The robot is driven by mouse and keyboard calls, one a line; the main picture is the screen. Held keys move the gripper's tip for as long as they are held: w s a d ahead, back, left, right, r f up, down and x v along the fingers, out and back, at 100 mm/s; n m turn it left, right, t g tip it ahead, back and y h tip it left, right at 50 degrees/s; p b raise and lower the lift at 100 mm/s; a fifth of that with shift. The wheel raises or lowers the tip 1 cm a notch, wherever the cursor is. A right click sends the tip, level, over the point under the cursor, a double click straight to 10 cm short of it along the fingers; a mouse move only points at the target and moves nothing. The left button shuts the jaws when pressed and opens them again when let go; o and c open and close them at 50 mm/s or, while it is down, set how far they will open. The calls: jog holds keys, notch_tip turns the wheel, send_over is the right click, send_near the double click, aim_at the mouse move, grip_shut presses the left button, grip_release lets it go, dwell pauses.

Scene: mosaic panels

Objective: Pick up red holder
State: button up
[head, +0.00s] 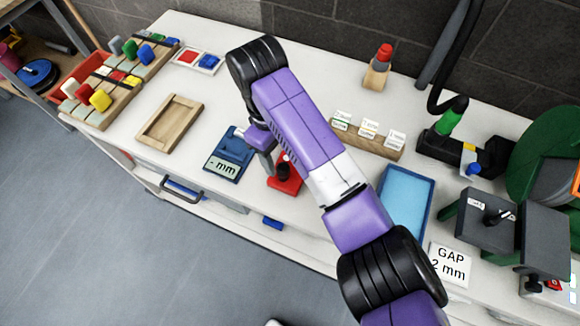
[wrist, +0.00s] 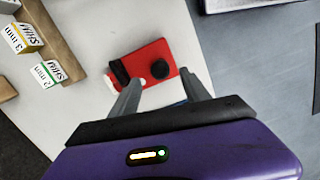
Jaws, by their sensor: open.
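The red holder (wrist: 148,55) is a flat red block with a round black knob and a dark piece on top. It lies on the white bench just beyond my gripper's fingertips in the wrist view. In the head view the red holder (head: 286,184) is partly hidden by my arm. My gripper (wrist: 160,93) is open, with its two grey fingers apart and nothing between them. In the head view my gripper (head: 266,158) points down at the bench beside the holder, and its fingers are partly hidden.
A blue gauge marked "mm" (head: 226,166) lies close left of the holder. A wooden rack of shim cards (head: 375,142) stands behind to the right, and a blue tray (head: 405,200) lies right. A wooden frame (head: 150,132) lies left. The bench's front edge is close to the holder.

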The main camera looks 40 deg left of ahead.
aim_at(282, 166)
jog(key=shift+d+f+p, duration=0.25)
jog(key=shift+f, duration=1.05)
jog(key=shift+d+f+p, duration=0.25)
jog(key=shift+f, duration=1)
grip_shut()
jog(key=shift+r, duration=0.1)
